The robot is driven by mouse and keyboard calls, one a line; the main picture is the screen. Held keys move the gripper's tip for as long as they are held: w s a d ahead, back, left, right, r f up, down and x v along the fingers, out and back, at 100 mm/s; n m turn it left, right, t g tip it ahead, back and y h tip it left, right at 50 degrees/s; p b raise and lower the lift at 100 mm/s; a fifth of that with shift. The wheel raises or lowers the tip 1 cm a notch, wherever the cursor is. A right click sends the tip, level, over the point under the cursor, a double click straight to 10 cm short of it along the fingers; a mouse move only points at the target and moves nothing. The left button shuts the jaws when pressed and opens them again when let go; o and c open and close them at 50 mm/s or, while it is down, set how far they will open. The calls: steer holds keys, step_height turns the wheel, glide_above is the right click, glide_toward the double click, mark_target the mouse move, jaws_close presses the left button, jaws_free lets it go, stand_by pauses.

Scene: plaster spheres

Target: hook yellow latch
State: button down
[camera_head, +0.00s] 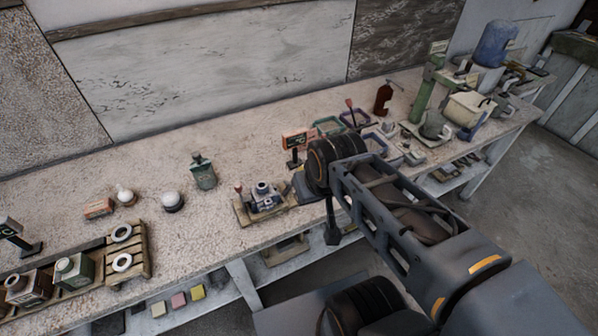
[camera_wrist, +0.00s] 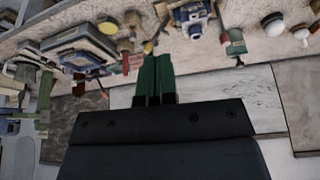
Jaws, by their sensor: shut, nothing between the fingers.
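No part is clearly readable as a yellow latch. A small round yellow piece (camera_wrist: 148,46) shows in the wrist view just past my fingertips, slightly to their left; whether it belongs to the latch I cannot tell. My gripper (camera_wrist: 155,58) shows its two green fingers pressed together, with nothing between them. The fingertips reach toward the bench edge; whether they touch the yellow piece I cannot tell. In the head view my arm hides the gripper's fingers and part of the bench behind it.
A grey-blue device on a wooden base (camera_head: 265,198) stands left of my arm, and also shows in the wrist view (camera_wrist: 193,18). A green bottle (camera_head: 202,171) and white spheres stand farther left. Trays (camera_head: 357,117), a dark red bottle (camera_head: 383,99) and a green press (camera_head: 428,95) stand right.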

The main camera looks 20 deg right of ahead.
stand_by(0.3)
steer(key=w+d+f+m+g+y+b, duration=0.2)
steer(key=w+d+f+m+y+b, duration=0.15)
steer(key=w+m, duration=0.35)
steer(key=w+d+f+m+g+y+b, duration=0.2)
steer(key=w+d+f+m+y+b, duration=0.15)
steer(key=w+m, duration=0.35)
steer(key=w+d+f+m+t+y+b, duration=0.1)
steer(key=w+d+f+m+y, duration=0.2)
steer(key=d+f+m+y, duration=0.1)
steer(key=w+d+f+m+t+y+b, duration=0.1)
steer(key=d+f+m+y, duration=0.3)
steer(key=d, duration=0.5)
steer(key=shift+w+f+m+t+b, duration=0.3)
steer(key=shift+w+f+m+t, duration=0.25)
steer(key=shift+w+m, duration=0.35)
steer(key=p+x, duration=0.1)
steer(key=x, duration=0.9)
